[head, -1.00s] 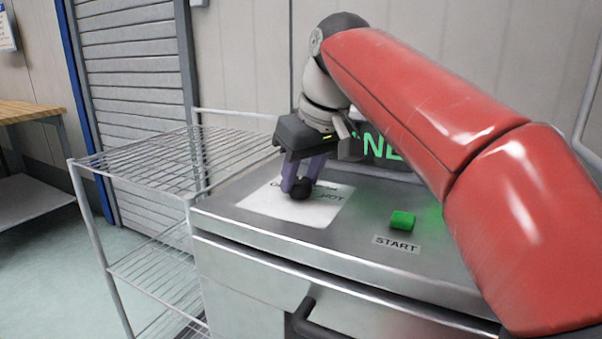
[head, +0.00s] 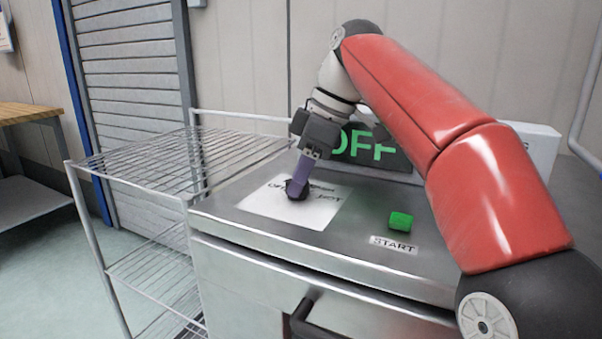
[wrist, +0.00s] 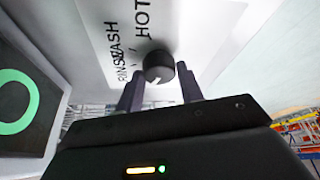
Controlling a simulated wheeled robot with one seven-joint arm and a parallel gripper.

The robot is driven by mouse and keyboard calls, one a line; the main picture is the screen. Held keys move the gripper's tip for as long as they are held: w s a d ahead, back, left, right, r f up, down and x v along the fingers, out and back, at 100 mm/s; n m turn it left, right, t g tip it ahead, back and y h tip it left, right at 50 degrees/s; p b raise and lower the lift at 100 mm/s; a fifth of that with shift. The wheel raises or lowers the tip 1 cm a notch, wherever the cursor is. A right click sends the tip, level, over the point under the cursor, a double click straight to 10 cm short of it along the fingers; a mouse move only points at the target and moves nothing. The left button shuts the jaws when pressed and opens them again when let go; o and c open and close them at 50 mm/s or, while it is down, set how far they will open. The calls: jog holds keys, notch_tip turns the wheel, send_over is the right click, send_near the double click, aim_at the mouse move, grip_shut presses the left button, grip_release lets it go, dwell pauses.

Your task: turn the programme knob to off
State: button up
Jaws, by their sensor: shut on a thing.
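The black programme knob (head: 295,189) stands on a white label plate (head: 262,203) on the steel machine top. In the wrist view the knob (wrist: 158,66) shows a white pointer mark, with the words RINSE, WASH and HOT printed beside it. My gripper (head: 300,178) reaches down from above and is shut on the knob, its purple fingers on either side; the fingers (wrist: 160,88) also show in the wrist view. A display (head: 372,148) behind reads OFF in green, partly hidden by my arm.
A green START button (head: 400,220) is at the right of the plate. A dark handle (head: 305,318) is on the machine's front. A wire rack (head: 180,165) stands at the left. A white box (head: 535,150) is behind my arm.

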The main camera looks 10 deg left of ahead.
jog(key=shift+f+n, duration=0.1)
jog(key=shift+n, duration=0.2)
dwell(0.4)
jog(key=o, duration=1)
jog(key=shift+d+r, duration=0.1)
jog(key=shift+r, duration=0.25)
jog(key=shift+w+d+r, duration=0.2)
jog(key=shift+d+r, duration=0.8)
jog(key=shift+d, duration=0.2)
jog(key=d, duration=0.9)
jog(key=shift+w+d+r, duration=0.1)
jog(key=shift+w+d, duration=0.25)
jog(key=shift+d, duration=0.45)
